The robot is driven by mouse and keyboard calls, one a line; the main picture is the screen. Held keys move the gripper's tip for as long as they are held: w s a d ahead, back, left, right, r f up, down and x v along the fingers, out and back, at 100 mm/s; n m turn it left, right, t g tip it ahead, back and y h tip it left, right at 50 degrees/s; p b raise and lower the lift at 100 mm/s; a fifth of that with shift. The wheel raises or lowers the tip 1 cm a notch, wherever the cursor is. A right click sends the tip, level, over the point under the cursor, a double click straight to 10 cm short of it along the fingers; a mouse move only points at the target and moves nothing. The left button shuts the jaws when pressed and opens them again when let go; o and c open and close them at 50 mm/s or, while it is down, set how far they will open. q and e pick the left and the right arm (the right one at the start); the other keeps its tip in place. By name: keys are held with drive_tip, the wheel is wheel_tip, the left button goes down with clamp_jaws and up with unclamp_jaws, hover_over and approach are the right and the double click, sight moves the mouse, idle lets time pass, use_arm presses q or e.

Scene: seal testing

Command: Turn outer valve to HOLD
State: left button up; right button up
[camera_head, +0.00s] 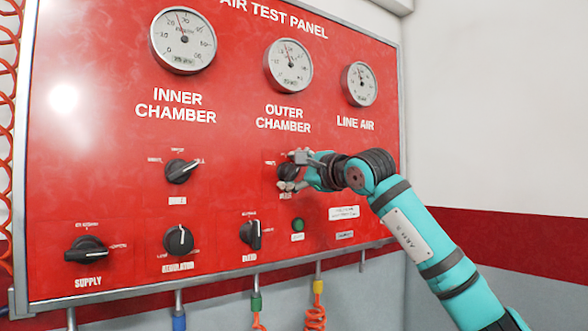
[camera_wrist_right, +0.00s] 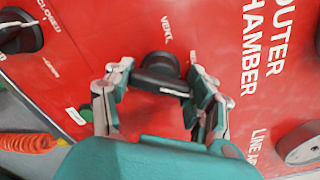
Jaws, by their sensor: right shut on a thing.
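The outer valve (camera_head: 286,171) is a black rotary knob on the red panel (camera_head: 110,200), below the OUTER CHAMBER lettering. My right gripper (camera_head: 297,171) is at this knob and partly covers it. In the right wrist view, the black knob (camera_wrist_right: 160,72) sits between the two fingers of my right gripper (camera_wrist_right: 160,98), which are shut on its handle. A small label, probably VENT, shows by the knob there. Which position the handle points to is not clear. My left gripper is not in view.
The inner valve (camera_head: 181,171) is left of the outer one. Supply (camera_head: 86,250), regulator (camera_head: 178,240) and bleed (camera_head: 250,235) knobs and a green button (camera_head: 298,224) lie below. Three gauges are above. Coiled hoses hang below and at the left. The right wall is bare.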

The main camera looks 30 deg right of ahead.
drive_tip(key=n+p, duration=0.1)
drive_tip(key=n, duration=0.2)
drive_tip(key=shift+n+p, duration=0.4)
drive_tip(key=shift+n, duration=1.3)
drive_tip(key=shift+f, duration=0.1)
drive_tip(key=o, duration=1.2)
drive_tip(key=shift+s, duration=0.1)
drive_tip(key=shift+s+d, duration=0.25)
drive_tip(key=shift+s, duration=1.7)
drive_tip(key=shift+s+d, duration=0.3)
drive_tip(key=shift+s, duration=1.6)
drive_tip(key=shift+s+d, duration=0.25)
drive_tip(key=shift+s, duration=1.7)
